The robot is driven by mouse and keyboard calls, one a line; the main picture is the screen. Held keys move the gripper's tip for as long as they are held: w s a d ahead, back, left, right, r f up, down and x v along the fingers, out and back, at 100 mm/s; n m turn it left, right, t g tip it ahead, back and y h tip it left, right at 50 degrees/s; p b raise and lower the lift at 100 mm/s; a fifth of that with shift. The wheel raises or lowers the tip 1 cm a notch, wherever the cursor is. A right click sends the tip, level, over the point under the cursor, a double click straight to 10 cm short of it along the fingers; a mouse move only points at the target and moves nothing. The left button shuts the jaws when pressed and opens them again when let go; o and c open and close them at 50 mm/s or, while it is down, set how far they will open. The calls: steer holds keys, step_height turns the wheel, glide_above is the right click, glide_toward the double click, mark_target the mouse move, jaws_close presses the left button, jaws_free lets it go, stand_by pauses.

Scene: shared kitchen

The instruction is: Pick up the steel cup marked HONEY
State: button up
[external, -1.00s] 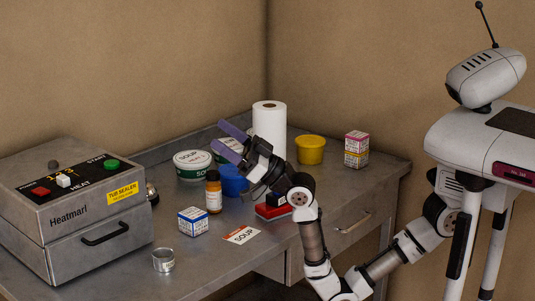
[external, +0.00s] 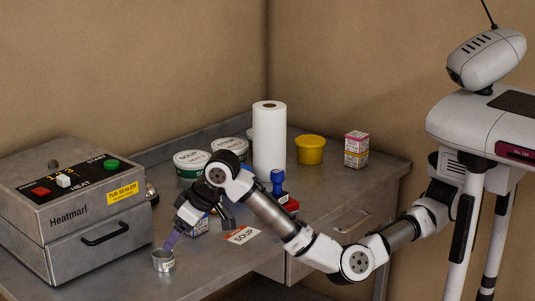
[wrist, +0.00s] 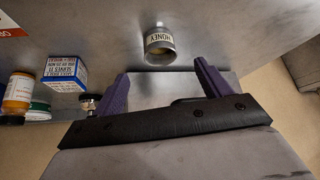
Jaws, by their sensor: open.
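The steel cup marked HONEY (external: 163,261) stands upright near the front edge of the bench, right of the sealer.
The Heatmari sealer (external: 75,215) stands close on the left. A paper roll (external: 269,140), tubs (external: 191,160) and a yellow bucket (external: 310,150) stand behind.

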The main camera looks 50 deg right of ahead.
mark_target(163, 254)
steer(key=p+x, duration=0.2)
steer(key=x, duration=0.7)
steer(key=shift+w+r, duration=0.15)
steer(key=shift+c, duration=0.4)
steer(key=c, duration=1)
steer(key=shift+r, duration=0.15)
